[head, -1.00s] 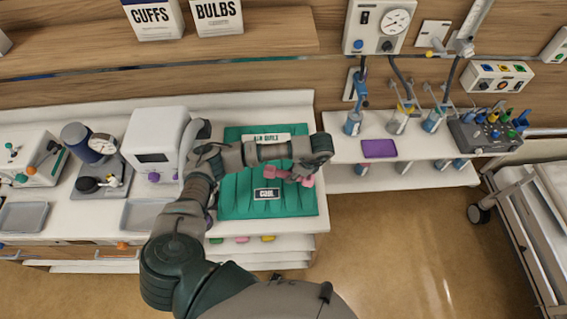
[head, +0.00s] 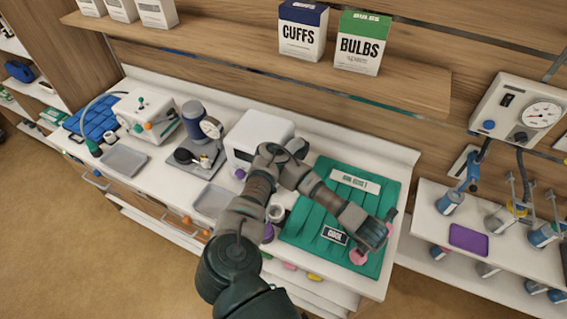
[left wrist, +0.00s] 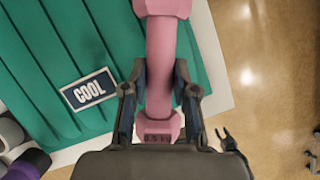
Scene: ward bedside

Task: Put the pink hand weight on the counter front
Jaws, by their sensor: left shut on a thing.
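The pink hand weight (left wrist: 160,60) is in the jaws of my left gripper (left wrist: 160,88), which is shut around its handle in the left wrist view. The near end of the weight reads 0.5 kg. In the head view my left gripper (head: 376,238) holds the weight (head: 359,257) over the right part of a green mat (head: 310,205); the gripper partly hides the weight. The mat lies on the white counter (head: 372,287), whose bare front edge shows below it. A dark two-fingered tip, seemingly my right gripper (left wrist: 226,136), shows small over the floor with its fingers apart.
A white box-shaped device (head: 257,140) stands left of the mat, with a small cup and a purple item near its front. Grey trays (head: 124,162) and other devices fill the counter's left. A lower shelf (head: 430,205) with a purple tray (head: 469,239) is at the right.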

